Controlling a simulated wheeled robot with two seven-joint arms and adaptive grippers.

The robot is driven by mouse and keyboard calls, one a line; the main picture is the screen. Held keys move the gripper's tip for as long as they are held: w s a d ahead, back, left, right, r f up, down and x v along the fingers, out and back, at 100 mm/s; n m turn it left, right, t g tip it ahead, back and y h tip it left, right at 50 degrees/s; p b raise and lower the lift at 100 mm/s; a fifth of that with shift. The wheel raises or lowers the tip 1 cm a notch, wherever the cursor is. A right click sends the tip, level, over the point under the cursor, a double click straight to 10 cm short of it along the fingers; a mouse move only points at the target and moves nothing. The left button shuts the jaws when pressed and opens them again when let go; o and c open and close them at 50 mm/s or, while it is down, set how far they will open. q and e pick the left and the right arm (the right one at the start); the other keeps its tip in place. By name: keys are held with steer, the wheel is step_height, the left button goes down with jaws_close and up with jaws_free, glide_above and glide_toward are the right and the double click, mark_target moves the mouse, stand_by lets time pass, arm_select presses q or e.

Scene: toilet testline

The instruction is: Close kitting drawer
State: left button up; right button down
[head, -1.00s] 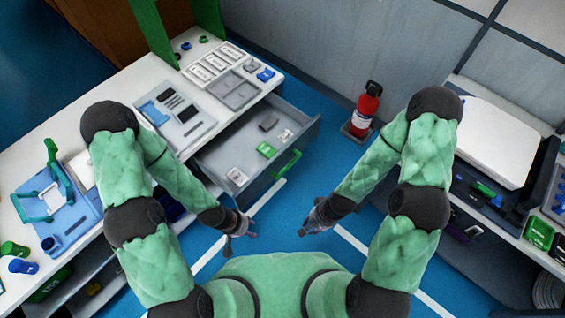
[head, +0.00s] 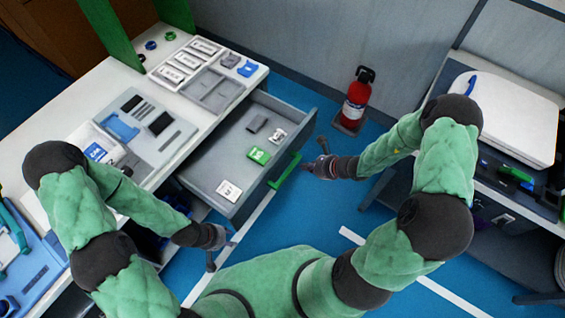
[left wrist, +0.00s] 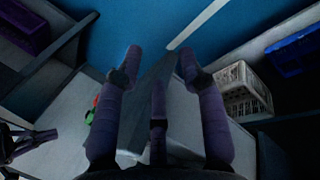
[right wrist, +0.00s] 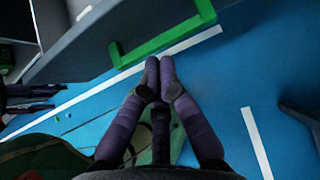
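The grey kitting drawer (head: 221,181) is pulled out from the white workbench in the head view. Its green handle (head: 284,170) is on the front panel, and also shows in the right wrist view (right wrist: 165,40). My right gripper (head: 322,157) is just right of the handle, apart from it. In the right wrist view its fingertips (right wrist: 160,62) are together with nothing visible between them, and the handle lies beyond them. My left gripper (head: 218,247) is below the drawer's near corner in the head view. Its fingers (left wrist: 160,58) are apart in the left wrist view.
The drawer holds a green item (head: 259,155), a white card (head: 229,190) and small parts. A red fire extinguisher (head: 356,100) stands by the wall beyond the handle. Another bench (head: 505,195) is at the right. Blue floor (head: 325,215) between the benches is clear.

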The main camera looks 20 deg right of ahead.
arm_select(q)
step_height(320, 180, down, 3)
steer(key=b, duration=0.3)
steer(key=shift+f, duration=0.1)
arm_select(e)
glide_toward(283, 163)
steer(key=x, duration=0.5)
steer(key=shift+a+f, duration=0.15)
steer(key=shift+f, duration=0.1)
